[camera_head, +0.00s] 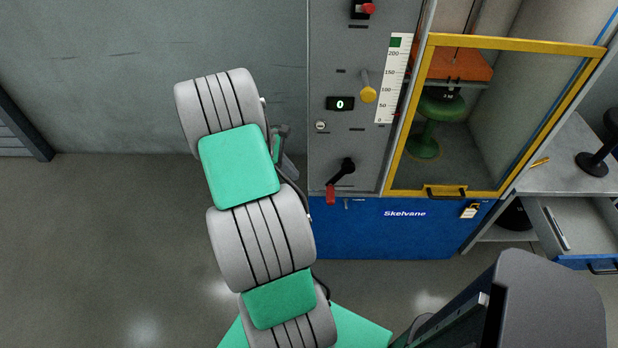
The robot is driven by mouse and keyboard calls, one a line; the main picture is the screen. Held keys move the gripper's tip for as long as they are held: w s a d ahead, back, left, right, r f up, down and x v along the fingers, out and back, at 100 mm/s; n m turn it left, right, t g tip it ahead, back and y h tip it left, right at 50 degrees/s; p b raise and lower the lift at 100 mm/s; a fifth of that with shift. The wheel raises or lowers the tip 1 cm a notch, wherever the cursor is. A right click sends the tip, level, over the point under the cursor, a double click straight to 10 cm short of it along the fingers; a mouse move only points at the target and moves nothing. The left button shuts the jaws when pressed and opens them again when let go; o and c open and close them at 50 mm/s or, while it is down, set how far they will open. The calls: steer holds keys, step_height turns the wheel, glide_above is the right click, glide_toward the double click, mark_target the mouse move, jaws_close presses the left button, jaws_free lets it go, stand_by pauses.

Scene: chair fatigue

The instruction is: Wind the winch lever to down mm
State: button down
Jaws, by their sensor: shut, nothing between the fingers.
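On the grey panel of the machine is a black crank lever (346,170) with a red handle (330,194) hanging to its lower left. Higher up, a short lever with a yellow knob (368,94) points down beside a white scale (393,80). The scale is marked 0 to 200 with a green patch at its top. The labels are too small to tell which lever is the winch. My gripper (287,155), mostly hidden behind my arm, is left of the panel, apart from both levers. It is shut and empty.
A small display (340,104) reads 0. A red button (368,8) is at the panel's top. Right of the panel, a yellow-framed door (452,192) fronts a chamber with a green stool (425,145) under an orange block (455,66). A padlock (469,211) hangs below. Open floor lies left.

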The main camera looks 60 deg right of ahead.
steer(key=s+d+r+x, duration=0.1)
steer(key=s+x, duration=0.1)
steer(key=x, duration=1)
steer(key=shift+p, duration=0.4)
steer(key=shift+s, duration=0.1)
